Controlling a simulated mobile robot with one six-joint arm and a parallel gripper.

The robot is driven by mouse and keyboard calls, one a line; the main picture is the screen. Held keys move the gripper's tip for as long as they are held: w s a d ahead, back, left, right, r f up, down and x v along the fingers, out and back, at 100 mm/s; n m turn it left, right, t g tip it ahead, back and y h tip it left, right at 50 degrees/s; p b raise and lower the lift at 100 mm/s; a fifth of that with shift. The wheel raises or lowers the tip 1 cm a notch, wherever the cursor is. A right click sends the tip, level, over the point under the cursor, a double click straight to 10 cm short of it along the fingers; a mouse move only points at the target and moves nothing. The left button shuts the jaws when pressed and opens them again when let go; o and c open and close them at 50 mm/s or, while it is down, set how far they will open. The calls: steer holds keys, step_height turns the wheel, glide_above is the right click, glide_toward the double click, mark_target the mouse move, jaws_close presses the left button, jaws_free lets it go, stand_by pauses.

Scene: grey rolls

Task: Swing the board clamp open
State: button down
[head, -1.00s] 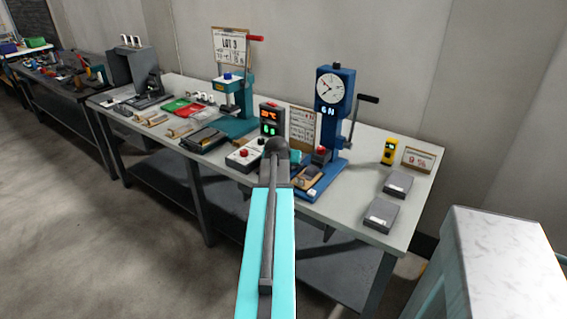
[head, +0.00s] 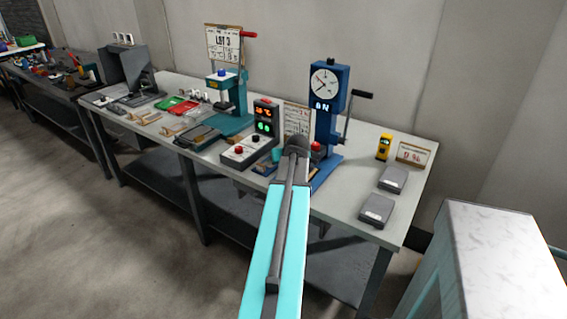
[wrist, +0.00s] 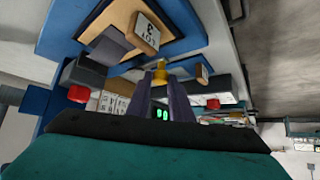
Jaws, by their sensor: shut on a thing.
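The blue press (head: 328,95) with a round dial stands on the bench in the head view. My arm hides most of its base and my gripper there. In the wrist view, my gripper (wrist: 161,84) has its two grey fingers on either side of a small yellow knob (wrist: 160,75), shut on it. The knob seems to be the clamp's handle; the clamp's hinge is not clear. Beyond it lie the blue base (wrist: 183,18) and a tan board (wrist: 112,19) with a grey block (wrist: 111,46) and a wooden tag (wrist: 146,34) on it.
A control box (head: 246,151) with a red button and a lit display (head: 264,119) stand left of the press. A teal press (head: 229,105) is farther left. Two grey boxes (head: 393,179) and a yellow meter (head: 384,146) are at right. A pale block (head: 490,240) stands at front right.

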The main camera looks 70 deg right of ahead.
stand_by(0.3)
steer(key=c, duration=1.6)
jaws_free()
steer(key=shift+o, duration=0.2)
steer(key=shift+a, duration=0.1)
steer(key=b+v, duration=0.1)
steer(key=v, duration=1.2)
steer(key=shift+s+r, duration=0.2)
steer(key=shift+r, duration=0.1)
steer(key=shift+a, duration=0.1)
